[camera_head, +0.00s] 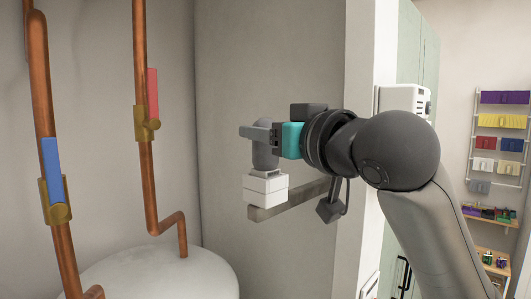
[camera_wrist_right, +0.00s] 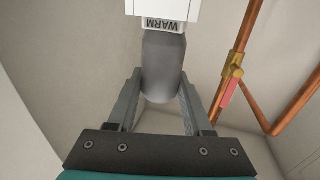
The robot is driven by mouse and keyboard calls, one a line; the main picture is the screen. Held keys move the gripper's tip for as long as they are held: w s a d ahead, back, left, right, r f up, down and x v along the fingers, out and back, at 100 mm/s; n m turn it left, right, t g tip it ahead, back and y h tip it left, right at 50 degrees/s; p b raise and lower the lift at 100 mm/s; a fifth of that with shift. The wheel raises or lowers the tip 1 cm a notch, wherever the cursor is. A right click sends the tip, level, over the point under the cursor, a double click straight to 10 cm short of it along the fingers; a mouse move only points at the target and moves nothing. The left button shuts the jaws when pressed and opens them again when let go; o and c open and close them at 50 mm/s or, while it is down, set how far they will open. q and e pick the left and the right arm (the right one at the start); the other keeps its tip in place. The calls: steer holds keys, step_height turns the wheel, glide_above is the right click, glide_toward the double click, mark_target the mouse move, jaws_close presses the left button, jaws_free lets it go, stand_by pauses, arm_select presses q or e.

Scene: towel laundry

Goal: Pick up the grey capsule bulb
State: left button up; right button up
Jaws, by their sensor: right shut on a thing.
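The grey capsule bulb (camera_head: 265,158) stands upright between the fingers of my right gripper (camera_head: 258,134), above a white block (camera_head: 265,189). In the right wrist view, the fingers of my right gripper (camera_wrist_right: 161,101) are closed on both sides of the smooth grey bulb (camera_wrist_right: 164,66). The white block (camera_wrist_right: 163,8) there carries the word WARM where it meets the bulb. I cannot tell whether the block is part of the bulb or a separate holder. My left gripper is not in view.
A grey bar (camera_head: 291,201) runs beside the white block. Copper pipes with a blue-handled valve (camera_head: 52,172) and a red-handled valve (camera_head: 152,95) rise at the left, above a white rounded tank (camera_head: 150,272). A rack of coloured towels (camera_head: 500,120) hangs far right.

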jaws_close()
step_height(320, 180, up, 20)
stand_by(1.1)
